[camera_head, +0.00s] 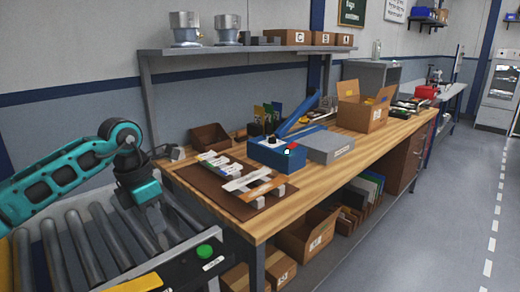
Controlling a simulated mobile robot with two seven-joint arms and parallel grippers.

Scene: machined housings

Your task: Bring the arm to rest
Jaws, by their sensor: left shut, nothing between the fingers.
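My left arm (60,175), teal and black, comes in from the left and bends down at a teal joint. Its hand hangs over the roller conveyor, in front of the bench's left end. My left gripper (160,216) is small and dark here, below the last teal part. It is shut and holds nothing. It is apart from the things on the bench. My right gripper is not in view.
The wooden bench (285,216) carries a brown mat (214,199) with parts, a blue box (277,156) and an open carton (362,112). Rollers (85,248) run under my arm. A green button (204,251) sits in front. Two metal housings (186,30) stand on the shelf. The right floor is clear.

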